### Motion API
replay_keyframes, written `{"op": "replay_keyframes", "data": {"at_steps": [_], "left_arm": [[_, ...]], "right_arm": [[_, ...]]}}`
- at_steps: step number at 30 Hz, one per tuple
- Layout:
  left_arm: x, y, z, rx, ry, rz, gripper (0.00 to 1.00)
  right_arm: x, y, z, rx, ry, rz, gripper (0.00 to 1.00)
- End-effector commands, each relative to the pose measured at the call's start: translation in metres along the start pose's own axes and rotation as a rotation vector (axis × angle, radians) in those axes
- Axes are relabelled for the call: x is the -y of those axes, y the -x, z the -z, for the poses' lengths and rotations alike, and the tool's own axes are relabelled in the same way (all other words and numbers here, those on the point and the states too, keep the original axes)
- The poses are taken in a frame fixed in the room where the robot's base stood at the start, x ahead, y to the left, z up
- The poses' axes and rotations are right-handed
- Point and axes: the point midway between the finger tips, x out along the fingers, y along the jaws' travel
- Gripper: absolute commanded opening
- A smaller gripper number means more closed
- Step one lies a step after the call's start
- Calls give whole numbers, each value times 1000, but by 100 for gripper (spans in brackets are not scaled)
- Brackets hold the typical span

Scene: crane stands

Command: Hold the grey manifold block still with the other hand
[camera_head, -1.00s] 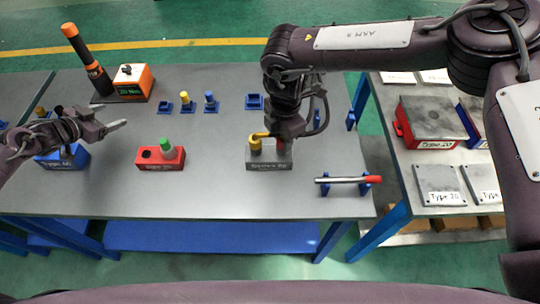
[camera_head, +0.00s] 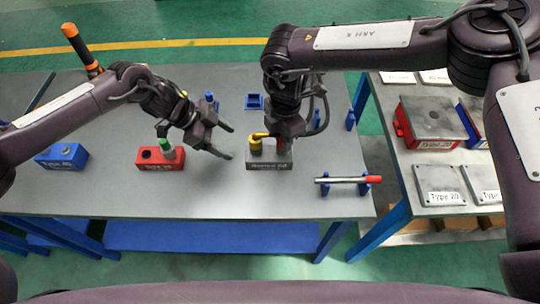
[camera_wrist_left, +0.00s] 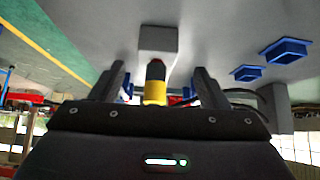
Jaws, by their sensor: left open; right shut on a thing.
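In the left wrist view, a grey block (camera_wrist_left: 158,40) and a yellow, black and red piece (camera_wrist_left: 155,88) show between the open fingers.
A red block (camera_head: 150,158) with a green-topped plug stands left of my left gripper, and a blue block (camera_head: 62,157) further left. A rod with a red end (camera_head: 345,179) rests on blue supports at the right. The table in front of the grey block is clear.

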Motion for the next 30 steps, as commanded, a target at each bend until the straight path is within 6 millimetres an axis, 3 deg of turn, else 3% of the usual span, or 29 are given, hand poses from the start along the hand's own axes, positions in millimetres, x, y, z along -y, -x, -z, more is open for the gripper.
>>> {"op": "replay_keyframes", "data": {"at_steps": [5, 21, 30], "left_arm": [[-4, -12, -1, 12, -4, -13, 69], [-4, -81, -1, 8, -3, -10, 69], [-3, -91, -1, 9, -4, -8, 69]], "right_arm": [[0, 0, 0, 0, -1, -1, 5], [0, 0, 0, 0, 0, 0, 5], [0, 0, 0, 0, 0, 0, 5]]}}
